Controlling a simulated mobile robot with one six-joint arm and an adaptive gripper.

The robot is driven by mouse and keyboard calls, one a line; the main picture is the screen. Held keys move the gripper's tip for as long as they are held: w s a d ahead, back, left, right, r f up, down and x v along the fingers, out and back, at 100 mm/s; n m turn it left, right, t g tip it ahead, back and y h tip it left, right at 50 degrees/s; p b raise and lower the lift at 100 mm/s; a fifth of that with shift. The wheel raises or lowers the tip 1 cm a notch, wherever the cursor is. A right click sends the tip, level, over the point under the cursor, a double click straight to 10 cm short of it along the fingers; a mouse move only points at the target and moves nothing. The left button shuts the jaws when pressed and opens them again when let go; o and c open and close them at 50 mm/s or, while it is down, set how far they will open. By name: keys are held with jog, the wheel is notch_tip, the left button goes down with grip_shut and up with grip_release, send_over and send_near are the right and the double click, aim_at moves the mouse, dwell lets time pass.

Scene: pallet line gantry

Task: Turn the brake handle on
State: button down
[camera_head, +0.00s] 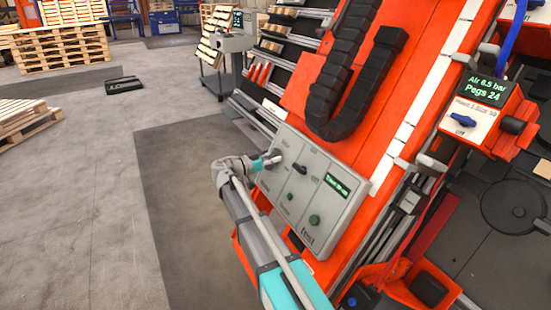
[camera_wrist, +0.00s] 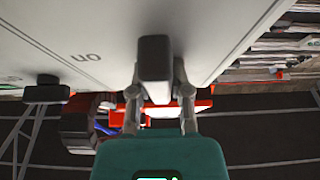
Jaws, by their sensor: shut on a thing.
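The grey control panel (camera_head: 345,216) is fixed to the orange machine, seen tilted in the head view. My gripper (camera_head: 272,158) is at its upper left corner. In the wrist view my gripper (camera_wrist: 160,108) has one finger on each side of a dark handle (camera_wrist: 155,62), shut on it. The handle stands out from the panel's pale face (camera_wrist: 215,30). An "ON" label shows upside down to the left of it. In the head view my gripper largely hides the handle, so its angle is hard to read there.
The panel also has a black switch (camera_head: 300,168), a green button (camera_head: 314,220) and a small display (camera_head: 337,187). A black cable chain (camera_head: 340,75) lies above. A second box with a blue knob (camera_head: 463,120) is at right. The floor at left is open, with wooden pallets (camera_head: 62,50) beyond.

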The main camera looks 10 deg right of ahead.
jog(key=shift+w+a, duration=0.1)
jog(key=shift+a, duration=0.2)
jog(key=shift+a+n+t+y, duration=0.25)
jog(key=shift+n+t, duration=0.35)
jog(key=shift+n, duration=0.4)
jog(key=n+t+y, duration=0.1)
jog(key=n, duration=0.1)
jog(key=n+t+p, duration=0.1)
jog(key=n, duration=0.2)
jog(key=shift+y, duration=0.35)
jog(key=n+t+y+p, duration=0.1)
jog(key=n+y, duration=0.1)
jog(key=n, duration=0.2)
jog(key=shift+r+n, duration=0.1)
jog(key=shift+n, duration=0.3)
jog(key=n+y+p, duration=0.1)
jog(key=n, duration=0.2)
jog(key=n+y+p, duration=0.1)
jog(key=n+p, duration=0.1)
jog(key=shift+n+t+y, duration=0.4)
jog(key=shift+f+n+g+y+p, duration=0.2)
jog(key=shift+n+y+p, duration=0.2)
jog(key=shift+n+p, duration=0.4)
jog(key=shift+f+n+g+y+p, duration=0.15)
jog(key=shift+n+y+p, duration=0.3)
jog(key=shift+n, duration=0.65)
